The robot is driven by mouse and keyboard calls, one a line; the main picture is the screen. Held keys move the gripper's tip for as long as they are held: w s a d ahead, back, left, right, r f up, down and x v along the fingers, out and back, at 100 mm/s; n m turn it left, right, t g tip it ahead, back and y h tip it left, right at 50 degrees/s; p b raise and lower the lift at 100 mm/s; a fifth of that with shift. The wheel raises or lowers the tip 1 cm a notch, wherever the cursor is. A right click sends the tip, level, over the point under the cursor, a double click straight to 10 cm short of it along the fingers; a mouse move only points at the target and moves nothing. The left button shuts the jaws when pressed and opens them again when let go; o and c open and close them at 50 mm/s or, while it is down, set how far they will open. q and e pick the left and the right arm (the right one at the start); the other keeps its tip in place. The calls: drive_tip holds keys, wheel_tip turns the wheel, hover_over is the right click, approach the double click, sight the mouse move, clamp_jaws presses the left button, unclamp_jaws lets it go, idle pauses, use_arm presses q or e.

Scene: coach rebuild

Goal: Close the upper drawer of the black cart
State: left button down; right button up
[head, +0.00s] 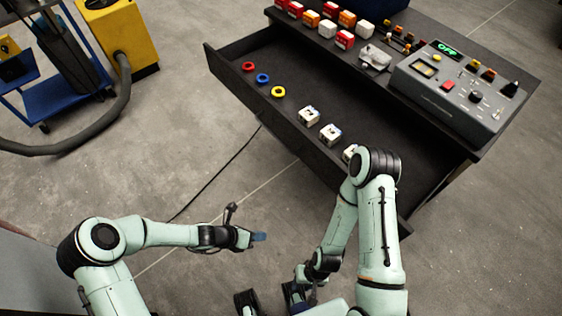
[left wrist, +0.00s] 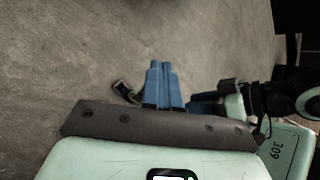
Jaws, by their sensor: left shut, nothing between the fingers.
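The black cart (head: 482,148) stands at the upper right of the head view. Its upper drawer (head: 237,86) is pulled out toward me, with its inside showing. My left gripper (head: 261,237) is in front of the drawer, apart from it, over the floor. Its blue fingers are shut and empty, and they also show in the left wrist view (left wrist: 163,84). My right arm covers the near right part of the drawer front. My right gripper (head: 292,291) is low in the head view, partly hidden, and its fingers are too unclear to read.
Red, blue and yellow rings (head: 263,78) and several white blocks (head: 309,116) lie in the drawer. The cart top holds a grey control box (head: 445,105) and coloured blocks (head: 345,39). A yellow machine (head: 118,38) with a hose and a blue trolley (head: 62,98) stand at left.

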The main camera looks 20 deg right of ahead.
use_arm(q)
drive_tip(key=w+d+r+n+t+h, duration=0.3)
drive_tip(key=w+d+r+n, duration=0.3)
drive_tip(key=w+r+n, duration=0.15)
drive_tip(key=n+t+h+b, duration=0.1)
drive_tip(key=n+t+h, duration=0.1)
drive_tip(key=n, duration=0.3)
approach(307, 156)
drive_tip(key=x, duration=0.5)
drive_tip(key=shift+d, duration=0.1)
drive_tip(key=shift+w+d, duration=0.25)
drive_tip(key=shift+d, duration=0.35)
